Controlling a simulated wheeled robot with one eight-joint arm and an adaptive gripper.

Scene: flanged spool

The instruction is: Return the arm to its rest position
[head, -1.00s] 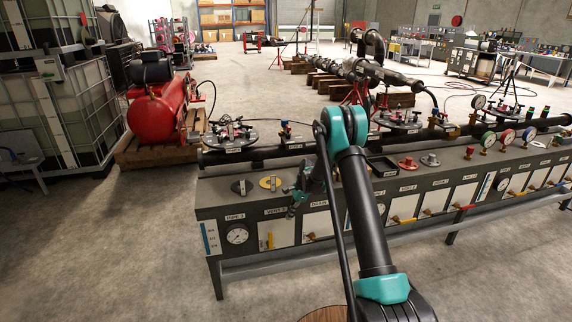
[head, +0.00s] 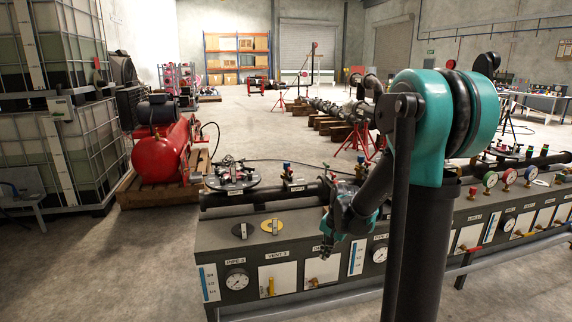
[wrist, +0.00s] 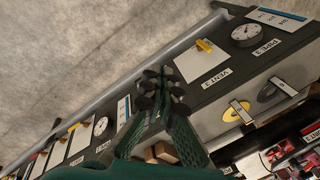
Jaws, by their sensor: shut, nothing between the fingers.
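My gripper (head: 326,250) hangs in front of the upper front edge of the long grey bench (head: 222,239), near the VENT 3 panel (head: 290,272). It is shut and holds nothing. In the wrist view its fingertips (wrist: 160,88) meet in front of the bench face, seen at a slant. My arm is bent, with its large teal joint raised close to the head camera at the right. It hides part of the bench and its panels. No flanged spool is in my gripper.
A yellow tag plate (head: 272,226) and a round flange with studs (head: 232,176) are on the bench's left part. A gauge (head: 237,281) sits on its front. A red compressor (head: 160,158) and caged tanks (head: 60,110) stand left.

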